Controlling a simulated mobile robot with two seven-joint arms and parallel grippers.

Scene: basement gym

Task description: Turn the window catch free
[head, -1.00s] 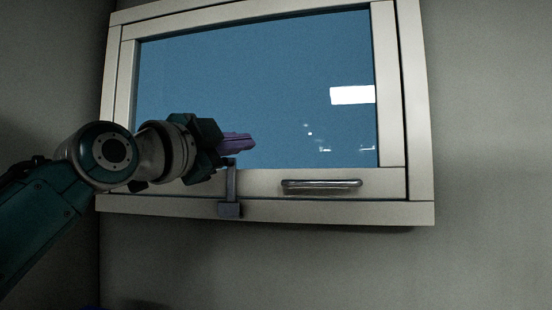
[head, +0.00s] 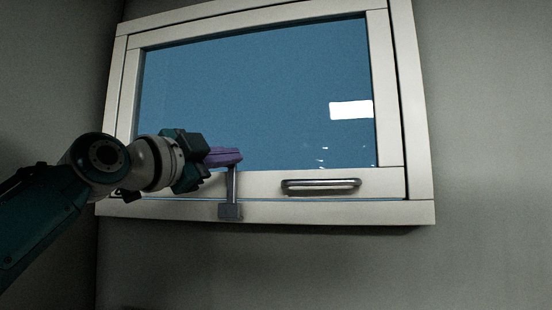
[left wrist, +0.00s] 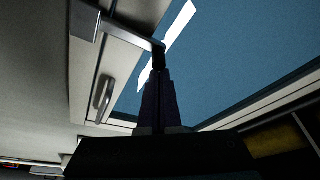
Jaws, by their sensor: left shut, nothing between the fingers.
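The window catch (head: 230,211) is a grey block on the lower frame with a thin lever standing up from it across the sash's bottom rail. In the left wrist view the catch (left wrist: 121,31) is at the top, its bent tip just beyond my fingertips. My left gripper (head: 238,155) is shut and empty, its purple fingers at the top of the lever; I cannot tell whether they touch it. Its dark fingers show in the left wrist view (left wrist: 158,76). The window sash (head: 390,95) sits in its pale frame. My right gripper is not in view.
A metal bar handle (head: 320,186) is on the sash's bottom rail, right of the catch. The pale window frame (head: 418,120) is set on a plain grey wall (head: 490,150). The space right of and below the window is clear.

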